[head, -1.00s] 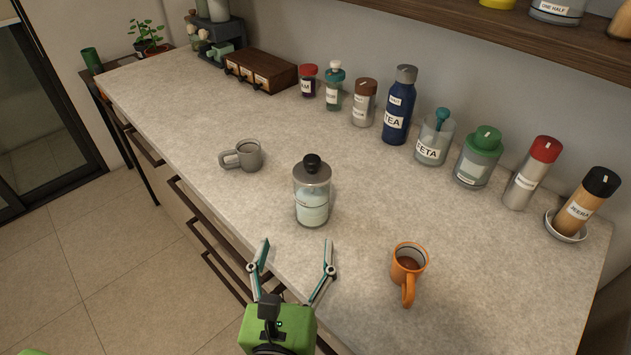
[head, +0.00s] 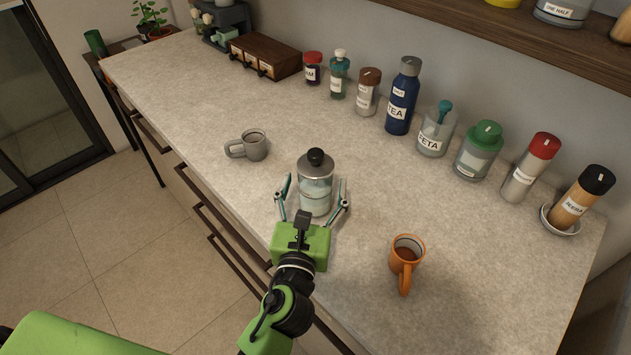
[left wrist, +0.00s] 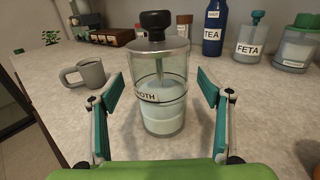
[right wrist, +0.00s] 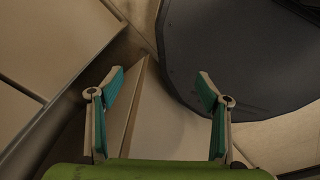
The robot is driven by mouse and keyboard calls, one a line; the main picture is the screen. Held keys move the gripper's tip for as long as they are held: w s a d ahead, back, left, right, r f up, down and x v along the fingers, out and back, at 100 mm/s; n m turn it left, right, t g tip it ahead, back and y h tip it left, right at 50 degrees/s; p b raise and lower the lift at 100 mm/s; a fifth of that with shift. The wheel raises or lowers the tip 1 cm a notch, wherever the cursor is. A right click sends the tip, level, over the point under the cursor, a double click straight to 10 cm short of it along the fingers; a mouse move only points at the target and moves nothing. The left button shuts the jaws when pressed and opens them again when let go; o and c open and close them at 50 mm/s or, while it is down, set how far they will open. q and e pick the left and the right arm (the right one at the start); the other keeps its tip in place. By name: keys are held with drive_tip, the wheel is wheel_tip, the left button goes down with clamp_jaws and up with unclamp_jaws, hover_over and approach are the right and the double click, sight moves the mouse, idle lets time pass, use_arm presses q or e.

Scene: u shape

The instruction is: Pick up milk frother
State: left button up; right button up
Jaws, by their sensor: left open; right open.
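The milk frother (head: 316,186) is a clear glass jar with pale liquid, a grey lid and a black knob. It stands upright on the counter. In the left wrist view the frother (left wrist: 160,85) carries a label partly reading "OTH". My left gripper (head: 312,192) is open, with one finger on each side of the frother's lower body. In the left wrist view the left gripper (left wrist: 160,95) shows gaps between both fingers and the glass. My right gripper (right wrist: 160,88) is open and empty, over the floor and away from the counter.
A grey mug (head: 249,146) stands left of the frother, and an orange mug (head: 405,258) with brown contents stands to the right. Several jars and bottles, including a blue tea bottle (head: 402,100), line the wall. The counter (head: 200,95) is clear around the frother.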

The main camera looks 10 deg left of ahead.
sight(315, 165)
use_arm(q)
drive_tip(key=shift+w+f, duration=0.1)
drive_tip(key=shift+w, duration=0.95)
drive_tip(key=shift+s, duration=0.1)
drive_tip(key=shift+c, duration=0.7)
drive_tip(key=c, duration=1.5)
drive_tip(key=shift+r+p, duration=0.8)
drive_tip(key=shift+p, duration=0.1)
wheel_tip(315, 165, up, 3)
drive_tip(key=p, duration=0.3)
drive_tip(key=shift+s+a, duration=0.1)
drive_tip(key=shift+s, duration=0.05)
drive_tip(key=s+a+r+p, duration=0.1)
drive_tip(key=s+r+p, duration=0.4)
drive_tip(key=s, duration=0.8)
wheel_tip(315, 165, up, 4)
drive_tip(key=shift+s+a+f, duration=0.2)
drive_tip(key=shift+s+a, duration=0.05)
drive_tip(key=shift+a, duration=0.05)
